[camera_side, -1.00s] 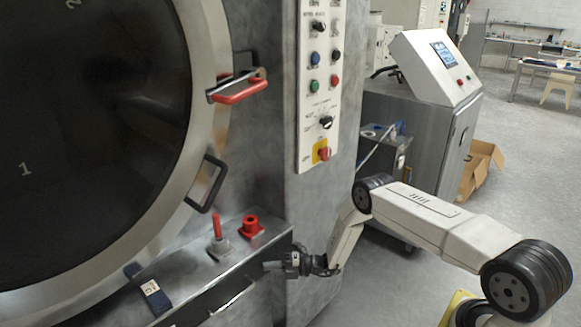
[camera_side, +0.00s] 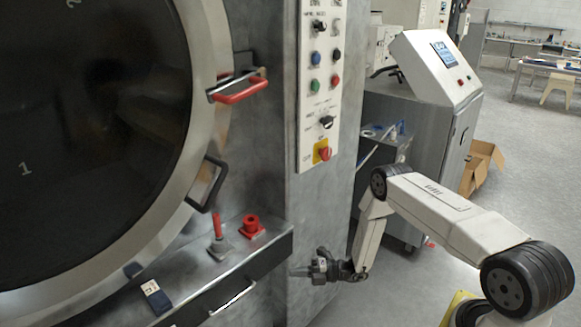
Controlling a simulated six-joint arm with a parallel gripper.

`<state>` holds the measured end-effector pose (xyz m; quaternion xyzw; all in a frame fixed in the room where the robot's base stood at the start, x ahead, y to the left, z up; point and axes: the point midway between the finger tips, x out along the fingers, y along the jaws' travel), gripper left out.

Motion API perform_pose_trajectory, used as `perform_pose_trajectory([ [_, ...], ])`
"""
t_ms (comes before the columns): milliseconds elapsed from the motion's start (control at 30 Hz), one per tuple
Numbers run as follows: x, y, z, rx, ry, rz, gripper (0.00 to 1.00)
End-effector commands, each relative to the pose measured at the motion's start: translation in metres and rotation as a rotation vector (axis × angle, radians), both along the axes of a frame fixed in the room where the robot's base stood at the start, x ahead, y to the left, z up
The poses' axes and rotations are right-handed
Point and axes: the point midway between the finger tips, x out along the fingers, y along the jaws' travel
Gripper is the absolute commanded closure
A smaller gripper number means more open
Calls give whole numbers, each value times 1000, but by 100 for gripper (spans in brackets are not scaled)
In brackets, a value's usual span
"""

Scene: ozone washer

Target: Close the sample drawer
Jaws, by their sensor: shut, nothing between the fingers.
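The sample drawer (camera_side: 262,265) is the dark front under the steel ledge at the lower middle, with a pale bar handle (camera_side: 233,299). Its front looks about flush with the ledge edge, though its lower part is cut off by the frame. My gripper (camera_side: 297,272) is shut and empty. It is just right of the drawer front's right end, level with it and apart from the handle, pointing left toward the machine.
The ledge (camera_side: 190,270) carries a red-handled lever (camera_side: 218,238), a red fitting (camera_side: 251,227) and a dark blue labelled block (camera_side: 155,296). A big round door with red (camera_side: 240,92) and black handles is above. Open floor lies to the right.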

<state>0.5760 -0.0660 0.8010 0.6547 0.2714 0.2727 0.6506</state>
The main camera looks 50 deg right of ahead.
Motion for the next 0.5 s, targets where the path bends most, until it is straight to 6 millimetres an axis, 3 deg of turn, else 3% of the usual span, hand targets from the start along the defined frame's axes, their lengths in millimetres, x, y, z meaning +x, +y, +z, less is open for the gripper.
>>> perform_pose_trajectory([
  [233,-26,-27,0,1,-1,-3,100],
  [500,-39,-38,0,1,1,0,100],
])
